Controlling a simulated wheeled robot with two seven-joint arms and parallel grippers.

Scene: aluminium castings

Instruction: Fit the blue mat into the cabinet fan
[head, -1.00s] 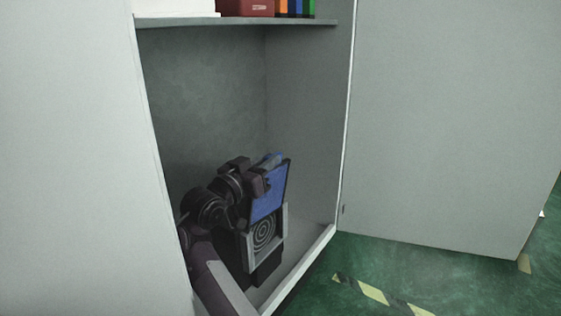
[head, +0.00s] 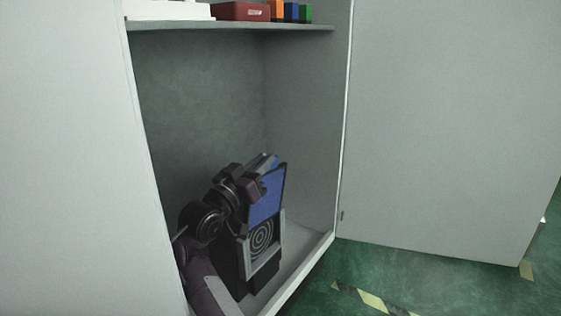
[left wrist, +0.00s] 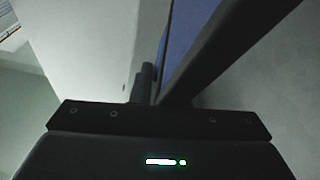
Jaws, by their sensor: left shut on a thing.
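The blue mat (head: 267,200) is a flat blue panel with a dark frame, standing nearly upright and slightly tilted inside the cabinet. My left gripper (head: 265,183) is shut on its upper part. The cabinet fan (head: 262,239), a dark box with a light frame and a ringed grille, stands on the cabinet floor directly below the mat. The mat's lower edge is at the top of the fan's frame; I cannot tell how deep it sits. In the left wrist view a strip of the blue mat (left wrist: 188,32) shows beside a dark finger. My right gripper is not in view.
The cabinet shelf (head: 230,27) above holds a red box (head: 240,11), a white item and several coloured blocks. The open cabinet door (head: 450,130) is at the right. A raised front sill (head: 305,275) edges the cabinet floor. Green floor lies outside.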

